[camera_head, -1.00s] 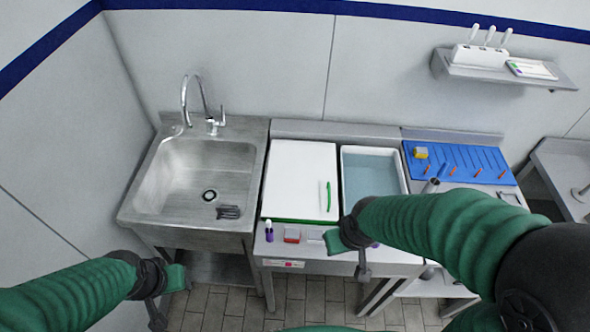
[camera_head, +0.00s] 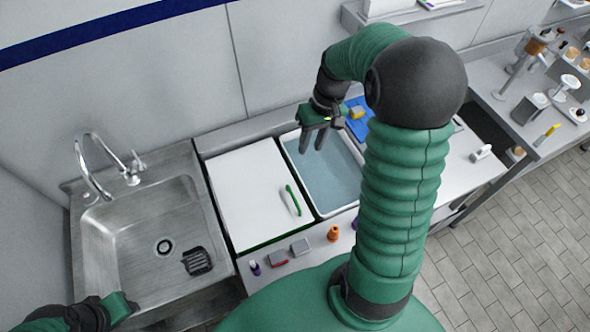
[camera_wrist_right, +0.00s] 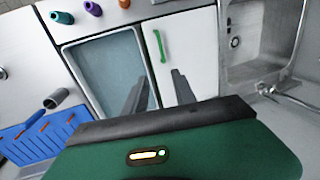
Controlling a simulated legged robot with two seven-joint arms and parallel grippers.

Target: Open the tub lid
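The tub lid (camera_head: 250,192) is a flat white panel with a green handle (camera_head: 291,198) near its right edge. It lies flat over its tub, left of an open white tub of bluish water (camera_head: 325,175). The lid (camera_wrist_right: 186,50) and its handle (camera_wrist_right: 160,47) also show in the right wrist view. My right gripper (camera_head: 318,138) is above the far part of the water tub, apart from the handle. Its two fingers (camera_wrist_right: 158,88) stand apart with nothing between them. My left gripper (camera_head: 122,308) is low at the left, by the sink's front; its fingers are not clear.
A steel sink (camera_head: 150,235) with a tall faucet (camera_head: 105,165) is left of the lid. A blue rack (camera_head: 357,128) is partly hidden behind my right arm.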

